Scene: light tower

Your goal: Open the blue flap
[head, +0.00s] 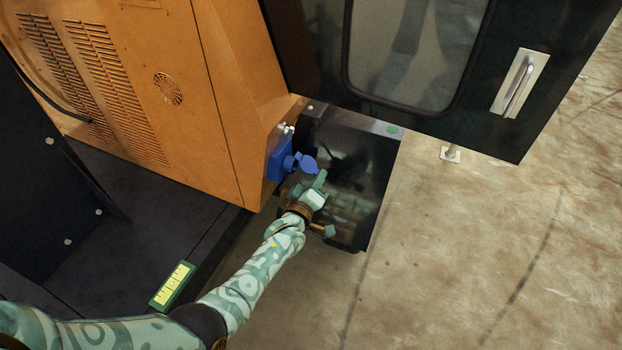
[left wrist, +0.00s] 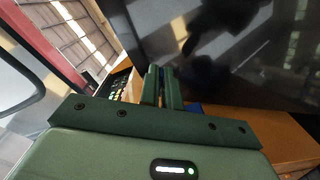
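A blue socket box (head: 279,160) is fixed low on the corner of the orange cabinet in the head view. Its round blue flap (head: 304,163) sticks out to the right. My left gripper (head: 319,181) is just below and right of the flap, with its fingertips close to the flap's edge. In the left wrist view, its two green fingers (left wrist: 163,84) are close together with a narrow gap. A sliver of blue shows at the gap, and more blue shows right of the fingers. Whether they grip the flap cannot be told. My right gripper is not in view.
The orange cabinet (head: 130,80) stands left of the flap. A dark door with a window and handle (head: 519,82) is above and right. A dark reflective panel (head: 360,170) lies behind my gripper. Open floor (head: 480,230) is at the right.

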